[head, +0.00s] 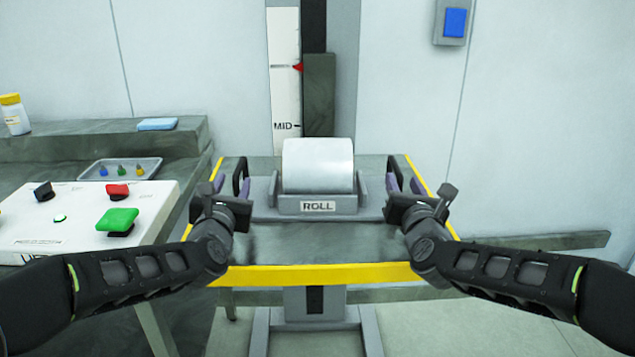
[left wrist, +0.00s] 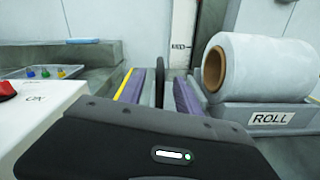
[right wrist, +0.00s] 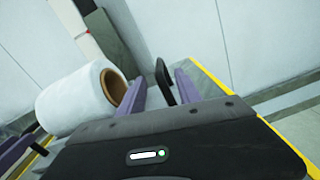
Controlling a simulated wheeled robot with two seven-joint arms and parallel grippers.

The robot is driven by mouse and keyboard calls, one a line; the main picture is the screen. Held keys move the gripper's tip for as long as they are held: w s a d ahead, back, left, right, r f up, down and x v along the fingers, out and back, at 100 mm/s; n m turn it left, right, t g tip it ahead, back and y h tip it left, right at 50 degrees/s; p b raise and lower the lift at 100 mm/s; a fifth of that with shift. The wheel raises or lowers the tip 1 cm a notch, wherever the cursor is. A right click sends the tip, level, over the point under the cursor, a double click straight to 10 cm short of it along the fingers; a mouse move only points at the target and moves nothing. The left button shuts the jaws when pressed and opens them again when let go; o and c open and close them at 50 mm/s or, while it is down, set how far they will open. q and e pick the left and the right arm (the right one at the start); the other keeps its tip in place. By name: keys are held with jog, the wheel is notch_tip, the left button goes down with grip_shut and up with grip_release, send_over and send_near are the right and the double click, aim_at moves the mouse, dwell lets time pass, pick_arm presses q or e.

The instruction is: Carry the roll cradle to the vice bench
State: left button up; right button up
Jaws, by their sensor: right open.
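The grey roll cradle (head: 285,206), labelled ROLL, stands on a yellow-edged table and carries a white roll (head: 318,165). It has a black upright handle at each end. My left gripper (head: 231,184) is at the left handle; in the left wrist view its purple fingers (left wrist: 162,98) stand apart on either side of the handle (left wrist: 160,80), open. My right gripper (head: 404,183) is at the right handle; its open purple fingers (right wrist: 160,92) lie either side of that handle (right wrist: 165,80). I cannot tell which surface is the vice bench.
A white control panel (head: 70,228) with green, red and black knobs stands at left. Behind it a grey bench (head: 60,145) holds a tray (head: 95,170), a blue pad (head: 157,124) and a yellow-capped bottle (head: 14,115). A post with a MID scale (head: 286,90) rises behind the roll.

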aim_at(239, 164)
pick_arm(q)
jog(key=shift+w, duration=0.2)
pick_arm(e)
jog(key=shift+w, duration=0.2)
pick_arm(q)
jog(key=shift+w, duration=0.1)
pick_arm(e)
jog(key=shift+w, duration=0.1)
pick_arm(q)
jog(key=shift+w, duration=3.8)
pick_arm(e)
jog(key=shift+w, duration=3.8)
pick_arm(q)
grip_shut()
pick_arm(e)
grip_shut()
pick_arm(q)
jog(key=shift+a+r, duration=0.1)
